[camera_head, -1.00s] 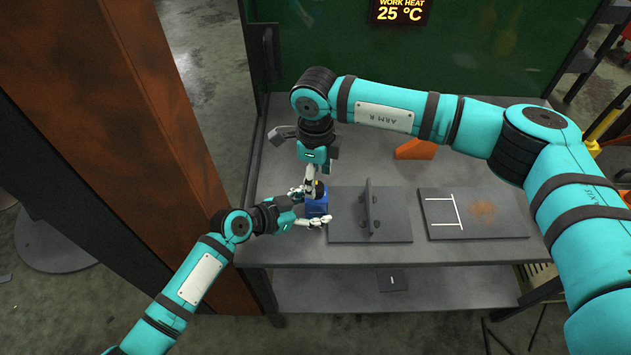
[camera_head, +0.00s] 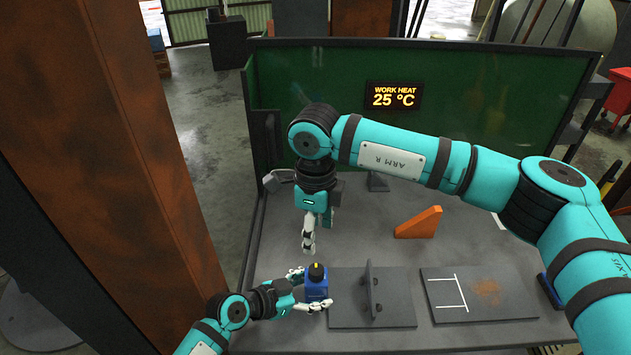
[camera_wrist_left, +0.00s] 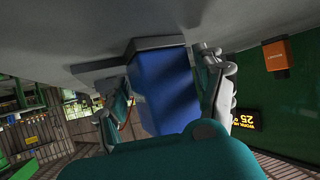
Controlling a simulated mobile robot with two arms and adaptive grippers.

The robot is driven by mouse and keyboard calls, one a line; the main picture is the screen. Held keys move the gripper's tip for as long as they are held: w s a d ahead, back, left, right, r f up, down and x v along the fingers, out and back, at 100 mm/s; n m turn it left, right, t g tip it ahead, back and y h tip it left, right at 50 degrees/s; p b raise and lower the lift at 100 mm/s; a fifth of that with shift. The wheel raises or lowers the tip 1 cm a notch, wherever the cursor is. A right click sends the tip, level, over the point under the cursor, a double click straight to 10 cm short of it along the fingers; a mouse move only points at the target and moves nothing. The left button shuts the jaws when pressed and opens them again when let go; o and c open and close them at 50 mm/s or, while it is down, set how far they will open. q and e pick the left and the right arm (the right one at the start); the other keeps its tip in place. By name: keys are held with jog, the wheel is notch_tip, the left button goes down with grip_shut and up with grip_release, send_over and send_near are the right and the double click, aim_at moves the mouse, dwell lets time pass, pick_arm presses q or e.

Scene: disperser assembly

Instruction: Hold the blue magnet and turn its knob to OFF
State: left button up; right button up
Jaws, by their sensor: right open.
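The blue magnet (camera_head: 316,289) stands upright on the grey table, left of the plate with the bracket. Its black knob (camera_head: 316,273) is on top with a yellow mark; I cannot read its OFF position. My left gripper (camera_head: 306,291) has its fingers on both sides of the magnet and is shut on it. In the left wrist view the magnet's blue body (camera_wrist_left: 165,85) fills the space between the fingers. My right gripper (camera_head: 309,248) is open and empty, pointing down above and behind the knob, apart from it.
A dark plate with an upright bracket (camera_head: 370,290) lies just right of the magnet. Further right is a plate with white lines (camera_head: 447,294). An orange wedge (camera_head: 418,224) stands behind. A green screen with a display (camera_head: 394,95) reading 25 °C closes the back.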

pick_arm(q)
jog(key=o, duration=0.4)
